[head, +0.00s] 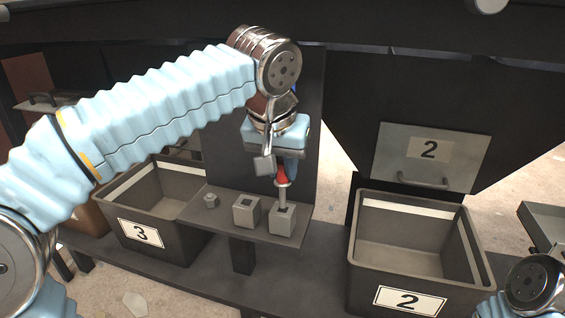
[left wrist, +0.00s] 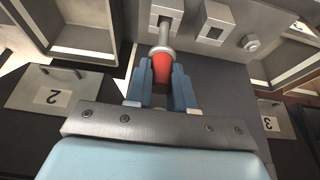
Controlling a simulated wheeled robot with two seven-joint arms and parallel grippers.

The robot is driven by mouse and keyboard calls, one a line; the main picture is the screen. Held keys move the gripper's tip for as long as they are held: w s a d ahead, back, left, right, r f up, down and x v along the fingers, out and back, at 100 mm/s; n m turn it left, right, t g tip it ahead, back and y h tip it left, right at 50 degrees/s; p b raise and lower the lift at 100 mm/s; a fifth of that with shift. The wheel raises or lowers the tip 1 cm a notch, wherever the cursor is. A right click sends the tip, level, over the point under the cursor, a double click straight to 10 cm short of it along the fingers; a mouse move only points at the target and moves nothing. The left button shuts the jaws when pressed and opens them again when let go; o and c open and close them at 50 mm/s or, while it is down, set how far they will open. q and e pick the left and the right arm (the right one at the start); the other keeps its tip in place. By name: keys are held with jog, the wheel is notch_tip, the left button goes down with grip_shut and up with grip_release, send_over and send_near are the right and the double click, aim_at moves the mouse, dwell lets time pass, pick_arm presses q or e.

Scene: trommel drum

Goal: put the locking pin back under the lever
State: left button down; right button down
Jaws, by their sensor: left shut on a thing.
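The locking pin has a red handle (head: 282,174) and a bare metal shaft below a collar. It also shows in the left wrist view (left wrist: 161,68). My left gripper (head: 286,166) is shut on the red handle, with blue fingers on both sides (left wrist: 163,88). The pin hangs upright over the right-hand grey block (head: 283,222), its lower end at the square hole; I cannot tell how deep it is. The lever cannot be made out for sure. My right gripper is out of view; only part of that arm shows at the lower right.
The small shelf (head: 227,228) also bears a second holed block (head: 246,212) and a hex piece (head: 211,200). Bin 3 (head: 142,234) stands left and bin 2 (head: 408,299) right. A panel marked 2 (head: 430,157) with a handle is behind bin 2.

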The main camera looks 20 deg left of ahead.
aim_at(281, 182)
pick_arm(q)
jog(key=shift+f, duration=0.2)
dwell(0.4)
jog(key=shift+f+b, duration=0.75)
jog(key=shift+f, duration=0.1)
jog(key=shift+f, duration=0.1)
jog(key=shift+f+b, duration=0.75)
jog(key=shift+f, duration=0.15)
jog(key=shift+f, duration=0.15)
jog(key=shift+f+b, duration=0.3)
jog(key=shift+f, duration=0.1)
dwell(0.3)
jog(key=c, duration=0.9)
grip_release()
